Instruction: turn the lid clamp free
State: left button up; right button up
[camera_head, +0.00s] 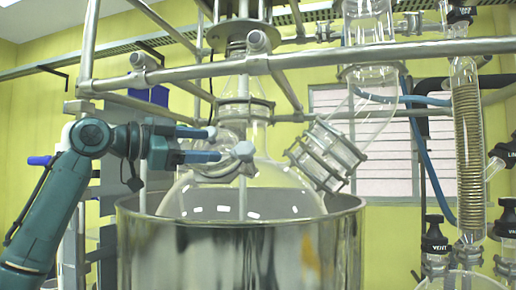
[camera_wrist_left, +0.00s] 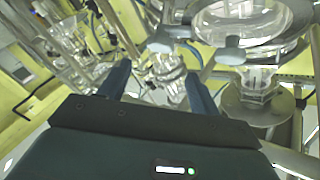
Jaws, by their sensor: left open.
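A metal ring clamp (camera_head: 218,171) with a rounded grey knob (camera_head: 244,150) sits around a glass neck on the left shoulder of the round glass vessel (camera_head: 285,190). I take it for the lid clamp. My left gripper (camera_head: 212,145) reaches in from the left at the height of this neck, its fingertips just left of the knob. In the left wrist view my gripper (camera_wrist_left: 160,82) is open, with nothing held between the fingers. A ring clamp with grey knobs (camera_wrist_left: 231,50) shows there beyond and right of the fingers. Whether a finger touches the clamp I cannot tell.
The vessel sits in a shiny steel bath (camera_head: 235,250). A metal pipe frame (camera_head: 200,68) crosses above my gripper. Another clamped glass neck (camera_head: 325,155) tilts to the right. A coil condenser (camera_head: 468,150) and black-capped valves (camera_head: 434,235) stand at the right.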

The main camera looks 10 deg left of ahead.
aim_at(244, 146)
pick_arm(q)
jog(key=p+x, duration=0.2)
jog(key=x, duration=0.8)
jog(key=shift+w+d, duration=0.25)
jog(key=shift+d, duration=0.05)
jog(key=shift+w+d+p, duration=0.3)
jog(key=shift+w+d, duration=0.05)
jog(key=shift+w, duration=0.05)
pick_arm(e)
jog(key=shift+s+d+r+n, duration=0.15)
jog(key=shift+r+n, duration=0.15)
jog(key=shift+r, duration=0.35)
pick_arm(q)
jog(key=shift+c, duration=0.5)
jog(key=c, duration=0.9)
jog(key=shift+o, duration=0.2)
pick_arm(e)
jog(key=shift+f, duration=0.1)
